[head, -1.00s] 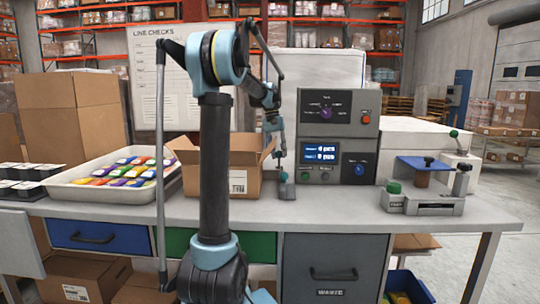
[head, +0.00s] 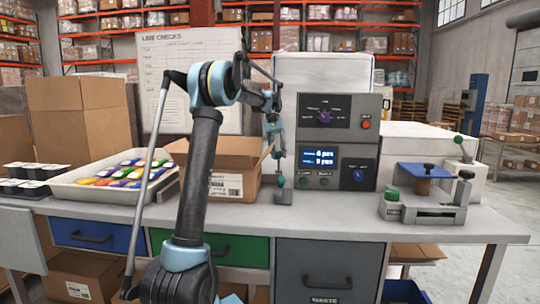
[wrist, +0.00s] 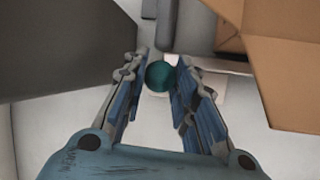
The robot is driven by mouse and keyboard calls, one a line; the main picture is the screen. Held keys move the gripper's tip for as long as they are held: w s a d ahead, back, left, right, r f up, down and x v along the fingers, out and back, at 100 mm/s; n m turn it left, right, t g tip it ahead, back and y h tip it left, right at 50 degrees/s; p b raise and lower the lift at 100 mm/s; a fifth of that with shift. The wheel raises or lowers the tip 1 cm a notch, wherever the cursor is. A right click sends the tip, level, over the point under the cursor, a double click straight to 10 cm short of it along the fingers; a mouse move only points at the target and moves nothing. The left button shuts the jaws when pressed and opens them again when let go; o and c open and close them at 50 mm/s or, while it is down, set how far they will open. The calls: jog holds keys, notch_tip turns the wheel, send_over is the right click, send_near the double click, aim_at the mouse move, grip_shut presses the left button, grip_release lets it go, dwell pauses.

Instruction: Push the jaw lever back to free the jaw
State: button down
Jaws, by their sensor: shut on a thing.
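A small lever with a teal ball knob (wrist: 159,76) stands on a grey block (head: 284,196) on the bench, just left of the control box. My gripper (head: 279,170) reaches down to the lever from above. In the wrist view my gripper (wrist: 159,82) has its blue-lined fingers on either side of the ball knob and is shut on it. The lever below the knob is mostly hidden in the wrist view, and its exact tilt is hard to tell.
The grey control box (head: 363,100) stands close on the right and an open cardboard box (head: 230,186) close on the left. A clamp fixture (head: 433,215) sits at the right end of the bench (head: 330,222). A tray of coloured packets (head: 100,194) is at left.

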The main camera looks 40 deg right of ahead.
jog(key=shift+w, duration=0.1)
jog(key=c, duration=1.3)
grip_release()
jog(key=v, duration=1.2)
jog(key=shift+w, duration=0.1)
jog(key=shift+c, duration=0.3)
